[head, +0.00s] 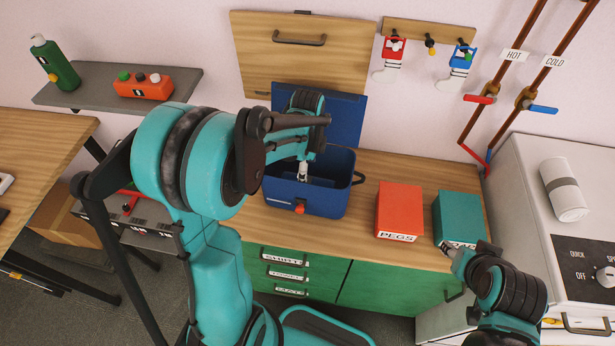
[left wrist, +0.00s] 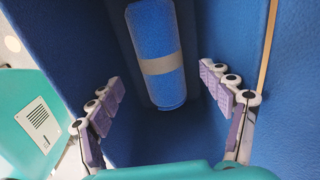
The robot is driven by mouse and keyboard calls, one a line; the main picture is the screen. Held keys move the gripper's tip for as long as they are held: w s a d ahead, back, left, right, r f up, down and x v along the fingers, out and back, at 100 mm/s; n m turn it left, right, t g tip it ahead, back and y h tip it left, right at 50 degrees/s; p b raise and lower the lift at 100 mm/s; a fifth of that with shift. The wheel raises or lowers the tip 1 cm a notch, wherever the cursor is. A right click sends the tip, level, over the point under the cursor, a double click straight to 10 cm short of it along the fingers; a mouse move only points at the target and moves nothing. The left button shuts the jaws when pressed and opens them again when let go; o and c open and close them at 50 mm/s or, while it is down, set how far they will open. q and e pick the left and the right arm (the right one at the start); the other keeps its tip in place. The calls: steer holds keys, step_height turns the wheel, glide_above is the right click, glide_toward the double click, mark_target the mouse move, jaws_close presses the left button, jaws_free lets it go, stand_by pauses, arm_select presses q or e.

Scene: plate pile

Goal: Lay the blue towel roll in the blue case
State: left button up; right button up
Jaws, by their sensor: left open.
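The blue case (head: 295,199) stands on the wooden counter with its lid raised at the back. My left gripper (head: 303,173) reaches down into the case. In the left wrist view its two fingers (left wrist: 170,112) are spread wide and open. The blue towel roll (left wrist: 153,40), with a grey band around its middle, is inside the case, ahead of the fingers and touched by neither. The blue case walls (left wrist: 75,35) surround it. The roll cannot be made out in the head view. My right gripper (head: 452,252) is at the teal box's lower edge; its jaws are too small to judge.
A red PEGS box (head: 399,208) and a teal box (head: 458,216) stand right of the case. A white towel roll (head: 564,189) lies on the white appliance (head: 520,165). A shelf (head: 95,88) at left holds a green bottle (head: 56,63) and an orange caddy (head: 144,85).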

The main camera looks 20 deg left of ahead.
arm_select(q)
step_height(320, 180, up, 5)
steer(key=shift+r+p, duration=0.15)
steer(key=shift+p, duration=0.3)
